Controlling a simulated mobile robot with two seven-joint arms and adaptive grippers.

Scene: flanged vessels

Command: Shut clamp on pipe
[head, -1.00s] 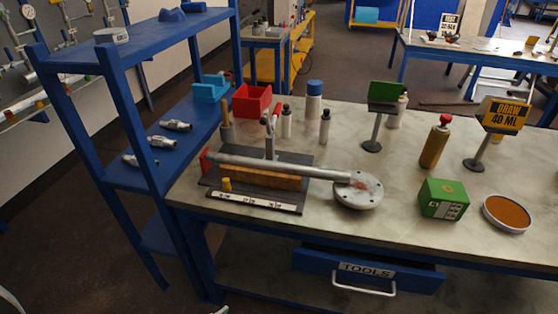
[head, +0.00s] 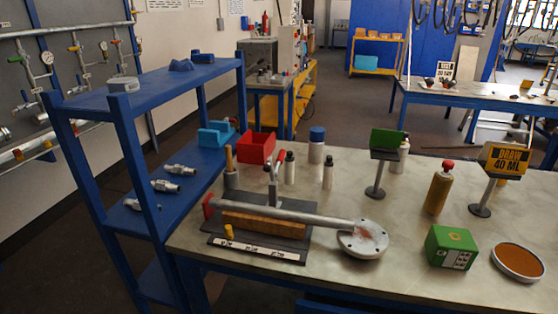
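A grey metal pipe (head: 310,218) lies across a dark base plate (head: 288,251) on the workbench. Its left end is red, and its right end meets a round grey flange (head: 364,240) with bolt holes. A wooden block (head: 262,224) sits under the pipe on the plate. A toggle clamp (head: 272,178) with a red-tipped handle (head: 281,162) stands behind the pipe on the plate. The handle points up; whether the clamp touches the pipe I cannot tell. Neither of my grippers is in view.
Behind the clamp are a red bin (head: 256,147) and several bottles (head: 328,172). A blue shelf (head: 125,115) stands left. The front bench middle is clear.

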